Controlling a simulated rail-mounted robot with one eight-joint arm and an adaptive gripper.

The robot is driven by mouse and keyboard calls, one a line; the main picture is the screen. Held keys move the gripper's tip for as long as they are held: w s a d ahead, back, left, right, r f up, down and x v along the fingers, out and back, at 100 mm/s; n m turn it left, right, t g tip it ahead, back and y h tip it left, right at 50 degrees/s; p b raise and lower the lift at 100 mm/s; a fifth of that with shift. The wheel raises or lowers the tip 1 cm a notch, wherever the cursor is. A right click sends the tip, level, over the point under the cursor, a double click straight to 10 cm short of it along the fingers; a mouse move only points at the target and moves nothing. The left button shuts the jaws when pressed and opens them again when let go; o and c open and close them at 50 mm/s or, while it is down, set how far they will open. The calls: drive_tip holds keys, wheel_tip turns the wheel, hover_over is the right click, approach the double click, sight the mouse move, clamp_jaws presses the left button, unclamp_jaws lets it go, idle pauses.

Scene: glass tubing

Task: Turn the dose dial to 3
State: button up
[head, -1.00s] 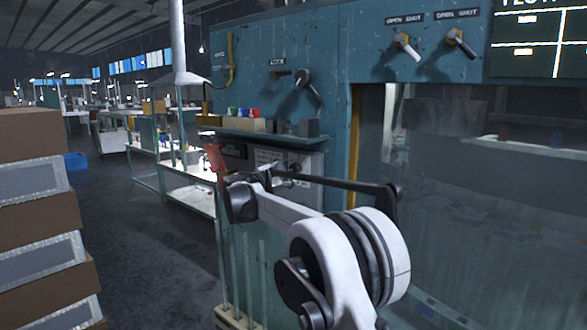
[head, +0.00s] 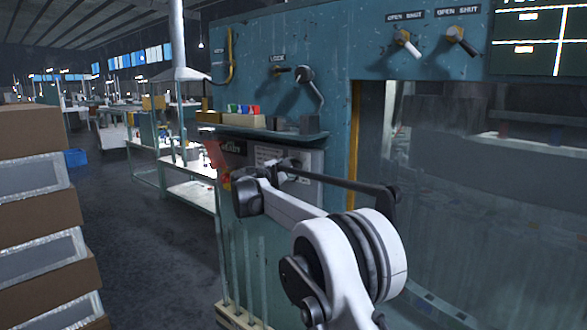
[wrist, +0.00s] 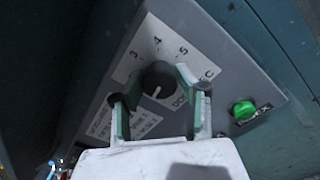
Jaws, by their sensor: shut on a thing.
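The dose dial (wrist: 159,76) is a round dark knob on a grey panel face in the wrist view. The right finger and palm hide part of the lettering below. In the head view my gripper (head: 283,170) is at the teal cabinet's panel; the dial cannot be made out there.
A green button (wrist: 243,110) sits right of the dial. A shelf (head: 265,134) with small boxes overhangs my gripper. Levers, one marked LOCK (head: 283,70), are higher on the cabinet (head: 330,60). Stacked boxes (head: 40,200) stand at far left; floor is free between.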

drive_tip(key=shift+m, duration=0.3)
drive_tip(key=m+b, duration=0.2)
drive_tip(key=m, duration=0.1)
drive_tip(key=shift+f, duration=0.15)
drive_tip(key=m+b, duration=0.2)
drive_tip(key=m, duration=0.4)
drive_tip(key=m+b, duration=0.1)
drive_tip(key=m, duration=0.4)
drive_tip(key=shift+m+h, duration=0.3)
drive_tip(key=m, duration=0.5)
drive_tip(key=o, duration=1.2)
drive_tip(key=shift+c, duration=0.2)
